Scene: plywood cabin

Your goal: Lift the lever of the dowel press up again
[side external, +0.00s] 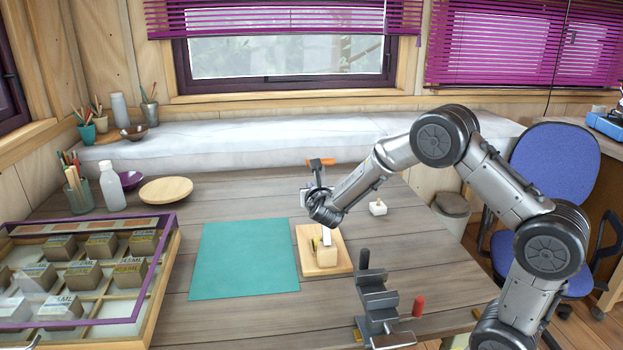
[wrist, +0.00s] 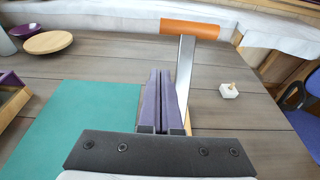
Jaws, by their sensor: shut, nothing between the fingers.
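The dowel press stands on a pale wooden base (side external: 338,264) on the table, to the right of the teal mat. Its lever has an orange handle (side external: 320,162) and a flat metal bar (wrist: 185,75). The handle also shows in the wrist view (wrist: 190,29), high up at the far end of the bar. The lever looks raised. My gripper (wrist: 160,73) is shut and empty, just left of the bar in the wrist view, with its tips below the handle. I cannot tell whether it touches the bar. In the side view my arm hides the middle of the lever.
The teal mat (side external: 245,259) is clear. A small white block with a peg (side external: 377,208) stands right of the press. A grey metal stand (side external: 376,305) and a red peg (side external: 418,306) are in front. A framed case (side external: 150,290) is at left.

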